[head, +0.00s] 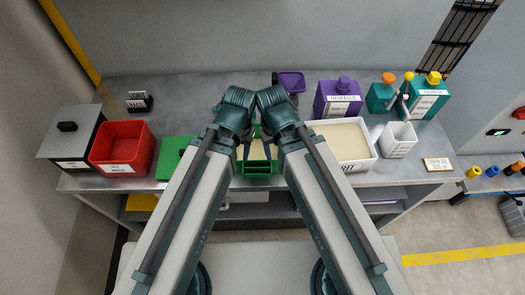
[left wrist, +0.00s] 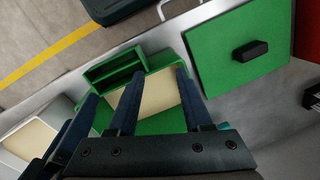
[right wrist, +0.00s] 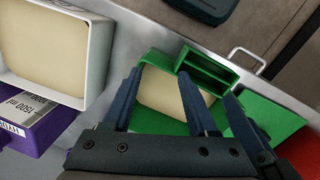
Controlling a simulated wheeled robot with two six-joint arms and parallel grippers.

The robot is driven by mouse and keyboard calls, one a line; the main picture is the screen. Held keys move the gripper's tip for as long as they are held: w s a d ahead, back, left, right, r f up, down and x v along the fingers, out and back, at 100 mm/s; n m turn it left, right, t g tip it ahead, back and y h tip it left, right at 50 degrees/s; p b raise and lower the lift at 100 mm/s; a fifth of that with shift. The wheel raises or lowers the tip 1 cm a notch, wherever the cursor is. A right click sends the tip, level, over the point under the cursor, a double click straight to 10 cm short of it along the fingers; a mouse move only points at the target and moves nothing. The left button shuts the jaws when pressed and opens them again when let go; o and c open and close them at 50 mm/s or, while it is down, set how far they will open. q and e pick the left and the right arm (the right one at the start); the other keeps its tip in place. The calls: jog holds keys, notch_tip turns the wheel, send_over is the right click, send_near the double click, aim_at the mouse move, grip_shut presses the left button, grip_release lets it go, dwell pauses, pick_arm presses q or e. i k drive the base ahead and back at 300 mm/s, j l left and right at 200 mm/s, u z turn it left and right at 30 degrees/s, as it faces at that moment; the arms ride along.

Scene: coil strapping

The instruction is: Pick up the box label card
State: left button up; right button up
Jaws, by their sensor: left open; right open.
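No card marked as the box label card is clear to me. A small white card with dark print, reading something like "GREEN OIL 300 ml" (head: 438,164), lies flat near the bench's right front. A black holder with small white lettering (head: 139,102) stands at the back left; I cannot tell whether it holds a card. My left gripper (left wrist: 158,72) and right gripper (right wrist: 158,75) are both open and empty, close together above the green box with a cream interior (right wrist: 166,96). That box has a compartmented green part (right wrist: 208,68) at its front. My arms hide part of the bench middle.
A black lidded box (head: 70,148), red bin (head: 122,150) and green lid with black handle (left wrist: 240,50) stand left. Bare bench lies behind the red bin.

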aim_at(133, 94)
jog(key=i+j, duration=0.1)
jog(key=j, duration=0.8)
jog(key=i+j, duration=0.15)
jog(key=j, duration=0.3)
jog(key=i+j, duration=0.1)
jog(key=j, duration=0.3)
